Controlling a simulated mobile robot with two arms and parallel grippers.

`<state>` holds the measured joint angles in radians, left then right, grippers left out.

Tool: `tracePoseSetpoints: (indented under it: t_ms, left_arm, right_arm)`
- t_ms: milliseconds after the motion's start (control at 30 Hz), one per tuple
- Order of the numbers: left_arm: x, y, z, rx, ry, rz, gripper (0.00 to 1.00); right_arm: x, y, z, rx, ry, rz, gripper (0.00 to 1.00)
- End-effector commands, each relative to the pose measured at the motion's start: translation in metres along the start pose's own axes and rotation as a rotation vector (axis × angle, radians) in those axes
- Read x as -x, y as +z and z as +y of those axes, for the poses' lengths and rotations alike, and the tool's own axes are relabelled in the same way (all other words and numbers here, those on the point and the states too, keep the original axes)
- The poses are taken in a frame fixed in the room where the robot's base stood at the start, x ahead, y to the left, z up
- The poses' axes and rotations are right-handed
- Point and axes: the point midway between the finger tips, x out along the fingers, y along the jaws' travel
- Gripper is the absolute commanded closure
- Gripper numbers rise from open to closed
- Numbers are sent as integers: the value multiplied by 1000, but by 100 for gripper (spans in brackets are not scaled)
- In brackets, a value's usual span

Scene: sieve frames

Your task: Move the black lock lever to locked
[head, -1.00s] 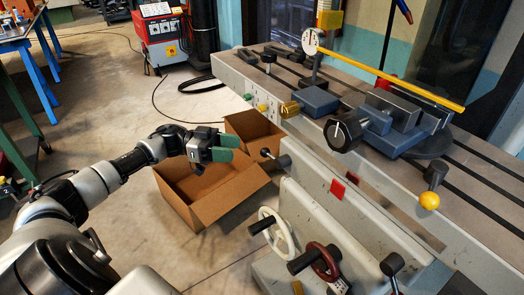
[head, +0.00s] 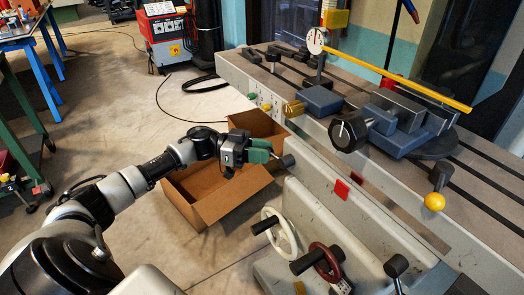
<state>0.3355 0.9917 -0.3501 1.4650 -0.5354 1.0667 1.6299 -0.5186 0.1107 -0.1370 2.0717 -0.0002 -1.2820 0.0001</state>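My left gripper (head: 268,150), with green fingers, is at the front face of the grey machine (head: 335,175). Its fingers look apart, one above the other. They point at a short lever with a dark round hub (head: 287,161) on that face. The lever's black knob end is hidden at the fingertips, so I cannot tell whether they touch it. Another black-knobbed lever (head: 396,266) stands at the lower right of the machine, away from the gripper. My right gripper is not in view.
A white handwheel (head: 275,232) and a red one (head: 322,262) stick out below the lever. Open cardboard boxes (head: 215,205) stand on the floor under my arm. A vise (head: 405,125) and a long yellow bar (head: 400,78) are on the table above.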

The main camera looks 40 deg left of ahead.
Motion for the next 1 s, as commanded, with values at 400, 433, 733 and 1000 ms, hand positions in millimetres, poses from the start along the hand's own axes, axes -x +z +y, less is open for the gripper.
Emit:
tracePoseSetpoints:
  t_ms: [400,433,733,1000]
  left_arm:
    - [1,0,-1,5,-4,4,100]
    - [0,1,-1,8,-4,6,100]
    - [-2,8,0,99,2,94,100]
    - [-6,25,4,259,14,248,100]
  right_arm:
    - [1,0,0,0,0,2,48]
    - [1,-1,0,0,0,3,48]
    - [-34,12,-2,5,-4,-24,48]
    - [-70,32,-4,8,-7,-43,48]
